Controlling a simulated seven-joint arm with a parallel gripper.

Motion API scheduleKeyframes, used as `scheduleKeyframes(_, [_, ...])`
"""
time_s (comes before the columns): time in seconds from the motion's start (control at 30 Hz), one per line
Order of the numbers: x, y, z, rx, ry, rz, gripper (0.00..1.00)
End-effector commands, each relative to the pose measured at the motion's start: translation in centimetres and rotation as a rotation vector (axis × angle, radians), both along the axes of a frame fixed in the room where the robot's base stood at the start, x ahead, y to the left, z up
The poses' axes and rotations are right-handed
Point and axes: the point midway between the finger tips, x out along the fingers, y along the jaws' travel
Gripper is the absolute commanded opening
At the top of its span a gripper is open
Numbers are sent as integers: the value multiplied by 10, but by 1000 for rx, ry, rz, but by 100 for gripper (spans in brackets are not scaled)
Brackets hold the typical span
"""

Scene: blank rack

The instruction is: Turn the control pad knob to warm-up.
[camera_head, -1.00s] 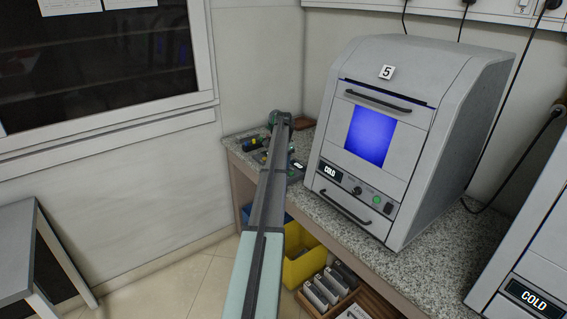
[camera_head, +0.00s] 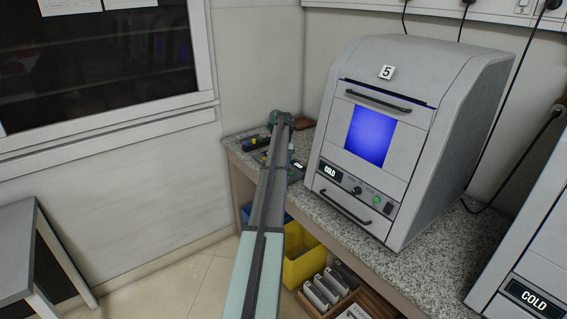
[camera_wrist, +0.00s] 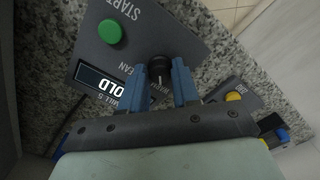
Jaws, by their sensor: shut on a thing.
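The control pad (camera_wrist: 135,38) is a dark grey box on the granite counter. In the wrist view it appears upside down, with a green START button (camera_wrist: 110,32) and a display (camera_wrist: 115,85) whose visible letters read "OLD". Its black knob (camera_wrist: 158,68) sits between the two blue fingers of my gripper (camera_wrist: 160,80), which are shut on it. The lettering around the knob is partly covered by the fingers. In the head view the pad (camera_head: 296,170) shows only in part behind my arm, and the fingertips cannot be made out there.
A grey oven marked 5 (camera_head: 420,110) with a "COLD" display stands right of the pad. A second pad with a yellow button (camera_wrist: 233,97) lies close to my gripper. Yellow (camera_head: 302,262) and wooden bins sit below the counter. Bare counter lies in front of the oven.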

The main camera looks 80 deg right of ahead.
Motion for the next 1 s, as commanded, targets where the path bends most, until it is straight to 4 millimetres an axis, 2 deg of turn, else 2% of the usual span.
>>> scheduleKeyframes(0.2, [0,0,0,-1,0,171,0])
scheduleKeyframes(0.5, [0,0,0,-1,0,323,0])
scheduleKeyframes(1.0, [0,0,0,-1,0,379,0])
